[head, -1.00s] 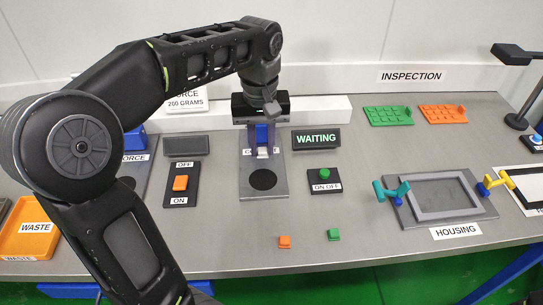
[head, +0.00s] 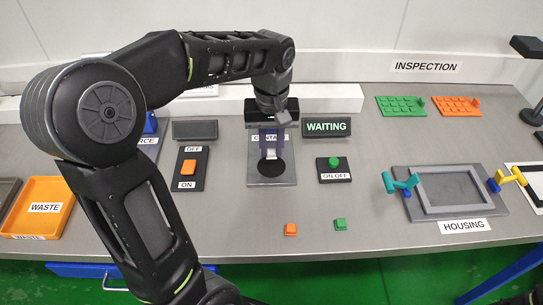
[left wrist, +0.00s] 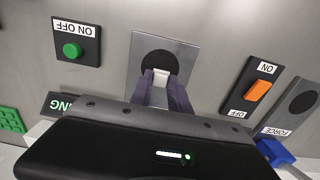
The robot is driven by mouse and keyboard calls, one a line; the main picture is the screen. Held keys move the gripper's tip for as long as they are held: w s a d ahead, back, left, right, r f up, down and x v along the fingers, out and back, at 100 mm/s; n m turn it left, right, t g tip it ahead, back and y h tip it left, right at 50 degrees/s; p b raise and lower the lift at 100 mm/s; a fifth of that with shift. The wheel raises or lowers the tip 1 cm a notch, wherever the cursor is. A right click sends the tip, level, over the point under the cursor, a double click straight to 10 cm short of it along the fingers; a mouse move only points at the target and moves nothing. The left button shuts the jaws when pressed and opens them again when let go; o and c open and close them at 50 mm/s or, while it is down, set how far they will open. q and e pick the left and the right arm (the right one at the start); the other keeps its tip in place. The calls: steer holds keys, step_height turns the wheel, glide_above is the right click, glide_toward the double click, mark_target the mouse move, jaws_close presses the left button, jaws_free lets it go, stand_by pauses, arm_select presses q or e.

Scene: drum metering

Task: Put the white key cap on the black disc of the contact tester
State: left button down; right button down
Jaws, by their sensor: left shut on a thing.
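My left gripper (head: 271,154) is shut on the white key cap (left wrist: 161,76), which sits between its two purple-grey fingertips. The contact tester is a grey metal plate (head: 283,180) with a black disc (left wrist: 157,60). In the head view the cap and fingertips overlap the far part of the disc (head: 266,169). In the left wrist view the cap covers one edge of the disc. I cannot tell whether the cap touches the disc or hangs just above it. The gripper and wrist hide the plate's far end. My right gripper is not in view.
A WAITING sign (head: 326,127) and an ON OFF box with green button (head: 334,162) stand right of the tester. An orange switch (head: 188,167) is left. Loose orange (head: 291,230) and green (head: 340,224) caps lie in front. The housing fixture (head: 452,217) is farther right.

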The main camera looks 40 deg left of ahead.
mark_target(272, 152)
arm_select(q)
steer(key=shift+f, duration=1.85)
steer(key=shift+f, duration=0.15)
steer(key=c, duration=1.2)
jaws_free()
steer(key=shift+c, duration=0.2)
step_height(272, 152, up, 12)
steer(key=shift+r+p, duration=0.2)
steer(key=shift+p, duration=0.15)
